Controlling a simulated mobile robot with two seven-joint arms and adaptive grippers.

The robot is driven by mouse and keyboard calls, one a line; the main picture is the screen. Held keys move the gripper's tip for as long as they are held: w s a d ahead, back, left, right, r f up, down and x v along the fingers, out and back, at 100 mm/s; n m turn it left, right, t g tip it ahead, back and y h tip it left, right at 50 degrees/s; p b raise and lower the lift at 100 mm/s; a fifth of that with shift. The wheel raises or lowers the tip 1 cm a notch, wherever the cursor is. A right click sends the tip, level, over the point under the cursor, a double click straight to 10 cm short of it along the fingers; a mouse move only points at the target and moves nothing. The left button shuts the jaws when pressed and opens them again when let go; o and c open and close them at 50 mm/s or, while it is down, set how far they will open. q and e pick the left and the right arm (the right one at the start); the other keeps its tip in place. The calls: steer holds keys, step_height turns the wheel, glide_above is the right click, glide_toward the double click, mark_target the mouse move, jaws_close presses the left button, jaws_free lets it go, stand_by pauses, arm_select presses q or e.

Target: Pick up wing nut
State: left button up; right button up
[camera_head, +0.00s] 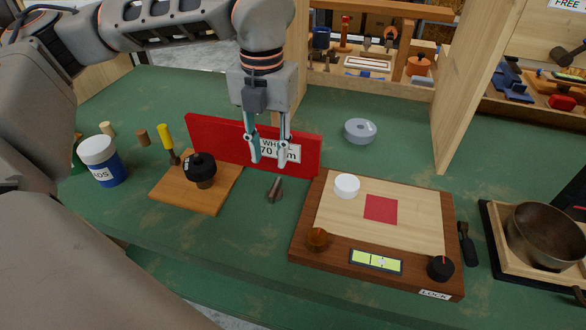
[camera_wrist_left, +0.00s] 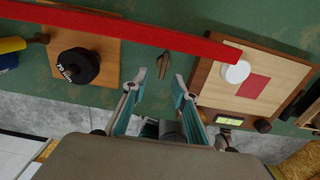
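A small grey-brown metal piece, which looks like the wing nut (camera_head: 275,188), lies on the green bench in front of the red board. It also shows in the left wrist view (camera_wrist_left: 165,62), just beyond the fingertips. My left gripper (camera_head: 268,164) points down above it, in front of the red board. Its two fingers (camera_wrist_left: 159,82) are apart with nothing between them, and the piece is clear of both fingertips. I do not see my right gripper.
The red board (camera_head: 215,138) stands upright close behind the wing nut. A wooden device (camera_head: 300,252) with a white disc (camera_head: 347,186) is right of it. A wooden board (camera_head: 178,193) with a black knob (camera_head: 202,170) is left. A grey ring (camera_head: 360,131) lies behind.

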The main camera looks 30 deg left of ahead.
mark_target(276, 184)
arm_select(q)
step_height(276, 184, down, 3)
steer(key=shift+r, duration=0.15)
steer(key=shift+d+f, duration=0.15)
steer(key=shift+f, duration=0.2)
steer(key=f, duration=0.3)
steer(key=shift+w+d+f, duration=0.15)
steer(key=shift+d+f, duration=0.1)
steer(key=shift+d, duration=0.05)
steer(key=shift+f, duration=0.45)
jaws_close()
arm_select(e)
steer(key=shift+s+f, duration=0.4)
steer(key=shift+f, duration=0.05)
